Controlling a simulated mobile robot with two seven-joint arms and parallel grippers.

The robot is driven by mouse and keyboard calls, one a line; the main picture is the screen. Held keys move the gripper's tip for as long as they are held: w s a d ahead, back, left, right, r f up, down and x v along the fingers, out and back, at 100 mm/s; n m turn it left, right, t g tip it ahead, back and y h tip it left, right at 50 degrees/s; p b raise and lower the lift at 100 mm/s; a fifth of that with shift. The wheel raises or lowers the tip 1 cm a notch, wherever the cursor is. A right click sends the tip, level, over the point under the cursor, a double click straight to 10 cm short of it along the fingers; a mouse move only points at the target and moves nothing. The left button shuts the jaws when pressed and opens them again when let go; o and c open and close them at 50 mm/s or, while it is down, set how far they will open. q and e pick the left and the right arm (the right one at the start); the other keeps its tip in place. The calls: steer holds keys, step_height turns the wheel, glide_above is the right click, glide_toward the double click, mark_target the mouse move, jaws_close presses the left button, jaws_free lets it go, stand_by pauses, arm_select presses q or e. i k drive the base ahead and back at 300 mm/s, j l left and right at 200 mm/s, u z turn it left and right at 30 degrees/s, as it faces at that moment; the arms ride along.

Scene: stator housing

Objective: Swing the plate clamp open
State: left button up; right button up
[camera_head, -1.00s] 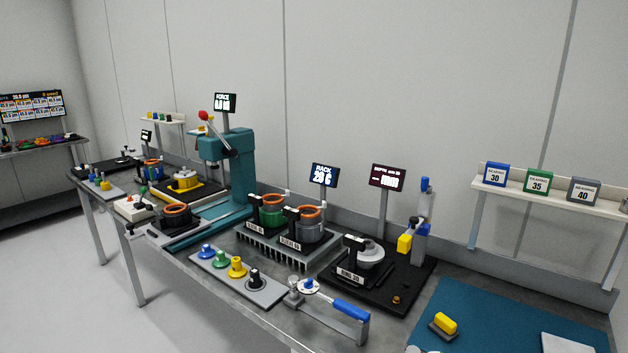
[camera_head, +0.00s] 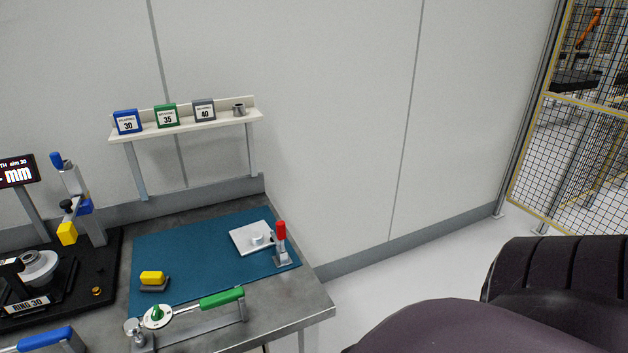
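The plate clamp (camera_head: 281,243) stands at the right end of the blue mat, at the right edge of a white plate (camera_head: 242,236). Its red handle points upright above a grey metal base. A short light cylinder (camera_head: 257,239) sits on the plate beside the clamp. The clamp's arm is too small to make out, so I cannot tell whether it presses on anything. Neither of my grippers is in view. A large dark part of my own body fills the lower right.
The blue mat (camera_head: 190,250) also bears a yellow-topped block (camera_head: 153,280). A shelf (camera_head: 190,125) with bearing boxes hangs behind. A depth station (camera_head: 75,270) stands left.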

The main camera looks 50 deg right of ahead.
mark_target(281, 229)
steer(key=k+j+z, duration=0.1)
steer(key=z, duration=1.3)
